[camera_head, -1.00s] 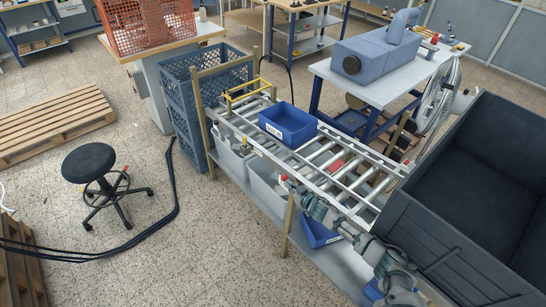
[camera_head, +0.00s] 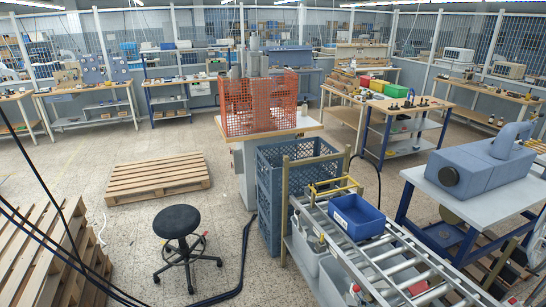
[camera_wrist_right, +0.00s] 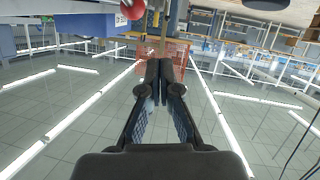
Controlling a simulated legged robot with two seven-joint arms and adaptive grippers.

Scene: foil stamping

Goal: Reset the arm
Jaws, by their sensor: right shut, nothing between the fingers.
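My right gripper (camera_wrist_right: 160,72) shows in the right wrist view. Its two dark fingers are together and nothing is held between them. It points towards the orange mesh crate (camera_wrist_right: 178,52), with open space around the fingertips. The wrist picture appears upside down, with ceiling panels and light strips below. In the head view I cannot clearly make out the right gripper; it is at or below the lower edge. My left gripper is in neither current view.
A roller conveyor (camera_head: 372,262) with a blue bin (camera_head: 357,217) runs along the lower right. A blue-grey machine (camera_head: 480,167) stands on a table at right. A black stool (camera_head: 177,222) and a pallet (camera_head: 158,177) stand left. A red ball-shaped part (camera_wrist_right: 132,9) is close to the wrist camera.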

